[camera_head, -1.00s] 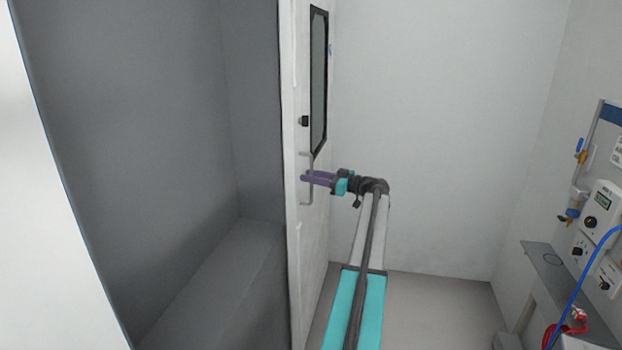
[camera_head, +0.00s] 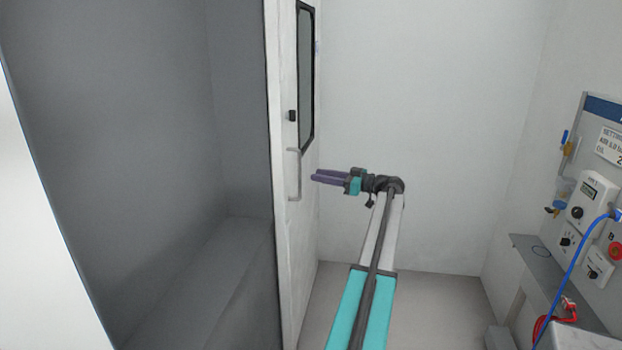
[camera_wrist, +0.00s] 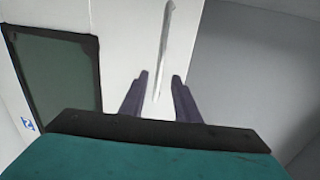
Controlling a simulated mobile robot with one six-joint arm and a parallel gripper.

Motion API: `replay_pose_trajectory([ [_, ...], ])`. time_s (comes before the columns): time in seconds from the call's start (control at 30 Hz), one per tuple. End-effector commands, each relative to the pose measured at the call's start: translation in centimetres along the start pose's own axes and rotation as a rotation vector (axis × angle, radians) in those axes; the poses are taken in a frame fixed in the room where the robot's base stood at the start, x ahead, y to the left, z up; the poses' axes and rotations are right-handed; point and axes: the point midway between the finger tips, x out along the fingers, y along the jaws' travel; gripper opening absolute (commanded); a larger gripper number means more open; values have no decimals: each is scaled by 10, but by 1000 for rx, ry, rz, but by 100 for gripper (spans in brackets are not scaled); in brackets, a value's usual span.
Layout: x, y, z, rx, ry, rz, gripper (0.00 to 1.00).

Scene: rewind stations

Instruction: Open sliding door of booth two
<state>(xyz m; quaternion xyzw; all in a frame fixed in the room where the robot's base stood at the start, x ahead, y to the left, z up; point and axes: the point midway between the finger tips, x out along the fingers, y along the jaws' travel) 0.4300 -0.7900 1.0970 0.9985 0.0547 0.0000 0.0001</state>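The white sliding door (camera_head: 297,230) stands to the right of a wide dark opening (camera_head: 130,150). It has a dark-framed window (camera_head: 307,80) and a pale vertical bar handle (camera_head: 294,175). My gripper (camera_head: 314,177) is just to the right of the handle, apart from it, with its purple fingers pointing at the door. In the wrist view the handle (camera_wrist: 164,45) lies ahead, in line with the gap between the two spread fingers (camera_wrist: 160,80). The gripper is open and nothing is held.
The floor (camera_head: 440,300) between my arm and the panel is clear. The back wall (camera_head: 430,130) is bare.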

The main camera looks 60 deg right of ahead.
Motion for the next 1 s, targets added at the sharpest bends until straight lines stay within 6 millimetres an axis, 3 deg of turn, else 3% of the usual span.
replay_pose_trajectory([
  [0.1,-20,1,2,0,0,3,29],
  [0.33,-45,0,1,1,0,1,29],
  [1.0,-51,0,0,1,0,0,29],
])
